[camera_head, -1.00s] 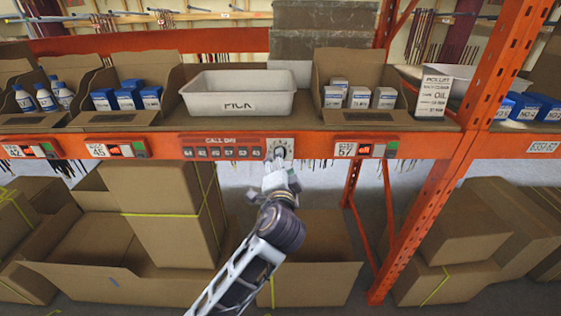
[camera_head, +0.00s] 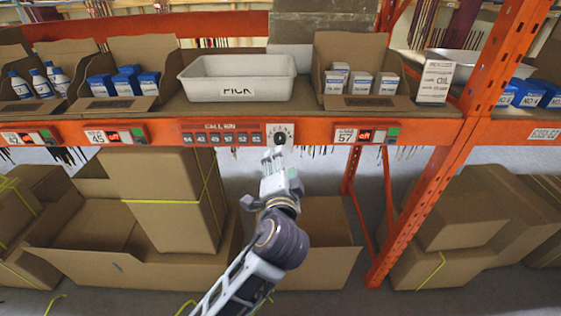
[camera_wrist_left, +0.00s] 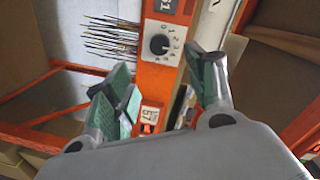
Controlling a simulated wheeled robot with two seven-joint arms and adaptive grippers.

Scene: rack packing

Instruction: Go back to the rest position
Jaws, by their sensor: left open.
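My left gripper (camera_head: 277,165) is in front of the orange shelf beam (camera_head: 240,133), a little below a round black dial (camera_head: 280,135) on a pale plate. Its jaws are open and empty, and it is apart from the dial. In the left wrist view, the open fingers (camera_wrist_left: 160,98) show with green pads. The dial (camera_wrist_left: 160,45) with numbers around it is seen past the fingertips there. My right gripper is not in any view.
Above the beam stand a white PICK tray (camera_head: 237,95), open cartons with blue-and-white boxes, and a carton of bottles (camera_head: 38,84). An orange upright (camera_head: 435,150) rises at the right. Large cardboard boxes (camera_head: 160,200) fill the space below the beam.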

